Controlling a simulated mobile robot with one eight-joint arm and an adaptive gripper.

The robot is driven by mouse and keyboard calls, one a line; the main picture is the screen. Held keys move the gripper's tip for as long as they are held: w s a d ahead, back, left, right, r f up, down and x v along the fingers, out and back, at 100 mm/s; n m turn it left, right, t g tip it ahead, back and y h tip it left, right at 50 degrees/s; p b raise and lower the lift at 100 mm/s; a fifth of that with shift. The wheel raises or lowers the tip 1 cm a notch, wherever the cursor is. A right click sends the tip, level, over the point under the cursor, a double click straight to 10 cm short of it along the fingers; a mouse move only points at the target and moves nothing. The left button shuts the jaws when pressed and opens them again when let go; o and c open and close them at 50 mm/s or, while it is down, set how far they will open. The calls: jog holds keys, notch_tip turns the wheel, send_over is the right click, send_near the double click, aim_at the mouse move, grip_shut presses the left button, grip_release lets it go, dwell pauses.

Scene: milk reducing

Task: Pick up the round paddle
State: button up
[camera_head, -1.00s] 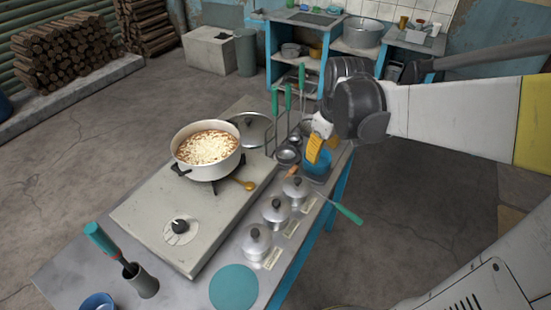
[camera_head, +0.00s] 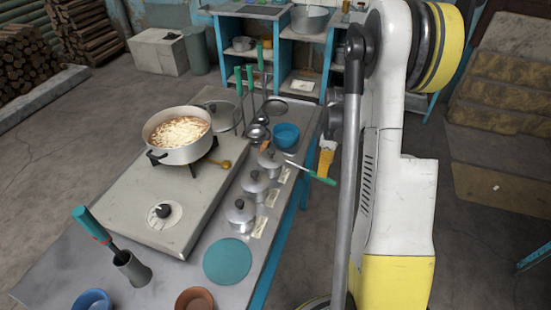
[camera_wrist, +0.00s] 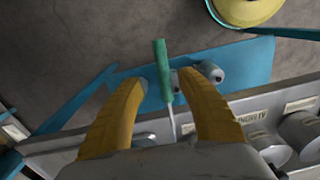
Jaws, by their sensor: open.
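A utensil with a green handle (camera_head: 321,178) lies across the table's right edge, its handle sticking out past the edge. It is probably the round paddle, but its head cannot be made out. My gripper (camera_head: 326,160) is open just beside and above the handle, with most of it hidden by my arm. In the wrist view, the green handle (camera_wrist: 162,68) and its thin metal shaft run between the two yellow fingers of my gripper (camera_wrist: 165,82). Contact between the fingers and handle cannot be told.
Lidded metal pots (camera_head: 255,184) line the table beside the handle. A blue bowl (camera_head: 286,136) and upright green-handled utensils (camera_head: 250,82) stand behind. A white pot (camera_head: 178,140) of food sits on the stove (camera_head: 120,205). A teal disc (camera_head: 227,261) lies in front. Open floor lies right.

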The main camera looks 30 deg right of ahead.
jog(key=f+b, duration=0.1)
jog(key=f, duration=0.1)
jog(key=f+b, duration=0.1)
jog(key=f, duration=0.2)
jog(key=shift+a+f+b, duration=0.3)
jog(key=shift+a+b, duration=0.05)
jog(key=shift+b, duration=0.05)
jog(key=shift+s+r, duration=0.1)
grip_shut()
